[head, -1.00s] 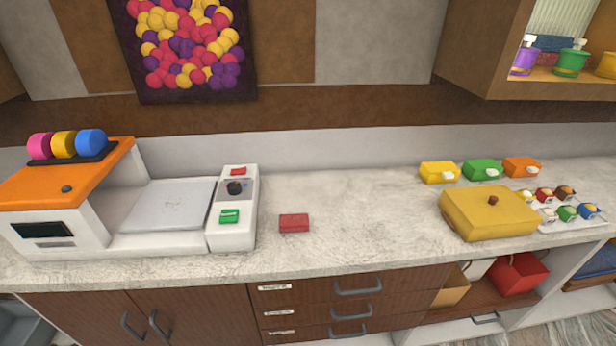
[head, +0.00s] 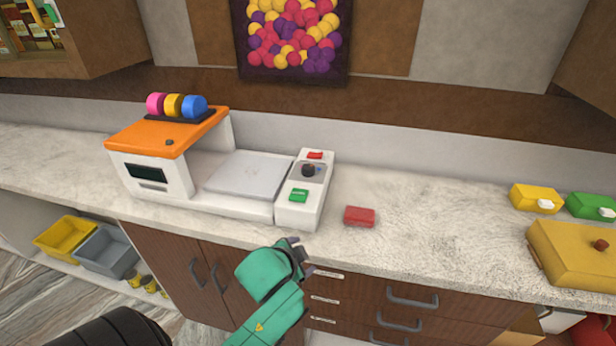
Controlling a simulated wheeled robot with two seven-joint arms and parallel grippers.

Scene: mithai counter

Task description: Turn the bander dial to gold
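The bander is a white machine with an orange top (head: 165,135) on the counter, left of centre in the head view. Pink, yellow and blue rolls (head: 174,105) stand on its top. Its dial (head: 309,171) is a small dark knob on the white panel at the machine's right end, between a red button (head: 315,155) and a green button (head: 299,195). The dial's pointer is too small to read. My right gripper is not in view.
A red block (head: 360,216) lies on the counter right of the panel. Further right are a yellow lidded box (head: 578,252) and small yellow (head: 535,198) and green (head: 592,206) boxes. Drawers with handles are under the counter edge. The counter between is clear.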

